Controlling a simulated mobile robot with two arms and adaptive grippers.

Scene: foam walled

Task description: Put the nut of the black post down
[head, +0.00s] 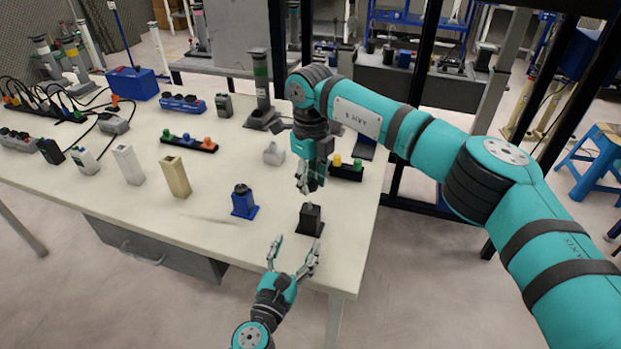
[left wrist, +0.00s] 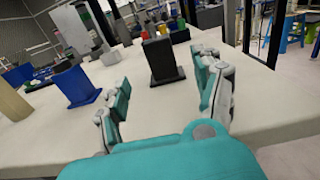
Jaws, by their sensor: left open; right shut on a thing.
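The black post (head: 311,221) stands upright on its base near the right front edge of the white table. It also shows in the left wrist view (left wrist: 163,62), beyond my left fingers. My right gripper (head: 308,188) points down just above and behind the black post, shut on the nut. The nut is too small and too covered by the fingers to make out clearly.
A blue post (head: 243,203) stands left of the black post. A beige block (head: 175,176), a white block (head: 129,165) and a button strip (head: 188,143) stand further left. A yellow-button strip (head: 346,171) lies behind my right gripper. The front middle of the table (head: 150,210) is clear.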

